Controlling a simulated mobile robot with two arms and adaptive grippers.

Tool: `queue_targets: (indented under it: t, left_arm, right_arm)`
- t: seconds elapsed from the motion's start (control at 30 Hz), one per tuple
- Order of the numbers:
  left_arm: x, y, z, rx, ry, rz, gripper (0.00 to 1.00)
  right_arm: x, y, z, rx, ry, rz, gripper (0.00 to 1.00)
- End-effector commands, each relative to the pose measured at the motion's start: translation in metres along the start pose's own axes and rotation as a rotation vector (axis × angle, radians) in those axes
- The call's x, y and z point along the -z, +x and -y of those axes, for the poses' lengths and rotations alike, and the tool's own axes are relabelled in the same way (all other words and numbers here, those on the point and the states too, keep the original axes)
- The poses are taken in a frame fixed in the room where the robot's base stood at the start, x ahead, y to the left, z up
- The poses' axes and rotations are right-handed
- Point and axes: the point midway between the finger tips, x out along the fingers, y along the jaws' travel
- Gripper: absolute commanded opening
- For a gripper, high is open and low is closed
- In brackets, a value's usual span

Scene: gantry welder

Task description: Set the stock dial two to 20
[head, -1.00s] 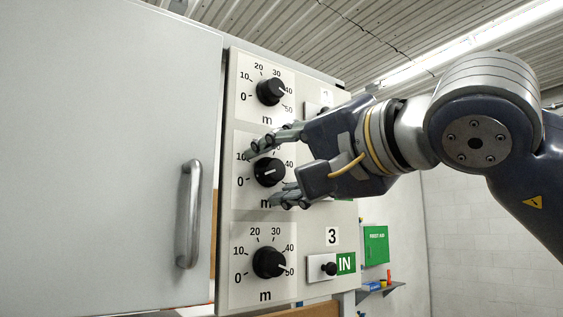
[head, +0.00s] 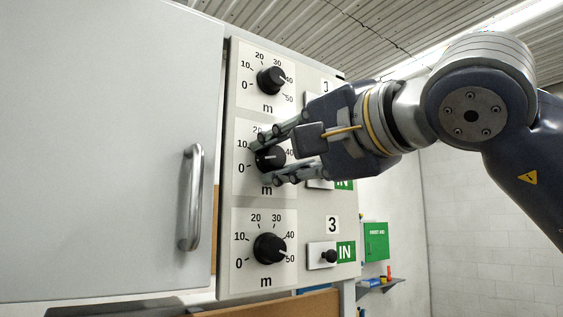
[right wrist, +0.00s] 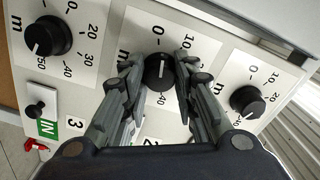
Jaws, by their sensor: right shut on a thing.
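Stock dial two is the middle black knob (head: 270,158) on the panel, with a white scale plate behind it. In the head view its white mark points left, around the low end of the scale between 0 and 10. My right gripper (head: 273,158) comes in from the right, its fingers above and below the knob and shut on it. In the right wrist view the fingers flank the knob (right wrist: 159,72) on both sides, and its white mark shows. The gripper hides part of the scale, including the 20 in the wrist view. My left gripper is out of view.
Similar dials sit above (head: 271,80) and below (head: 269,248). Small black switches with green IN labels (head: 346,252) line the panel's right side. A cabinet door with a metal handle (head: 191,197) stands left. A green first-aid box (head: 376,242) hangs behind.

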Motion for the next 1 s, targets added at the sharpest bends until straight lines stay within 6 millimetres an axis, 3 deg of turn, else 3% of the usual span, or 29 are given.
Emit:
queue_targets:
  t: [0.3, 1.0]
  left_arm:
    - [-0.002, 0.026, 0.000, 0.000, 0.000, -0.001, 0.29]
    - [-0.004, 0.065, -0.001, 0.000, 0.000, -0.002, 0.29]
  right_arm:
    - [-0.001, 0.000, -0.004, 0.000, 0.291, -0.001, 0.03]
    - [-0.001, 0.000, -0.004, -0.001, 0.956, 0.000, 0.03]
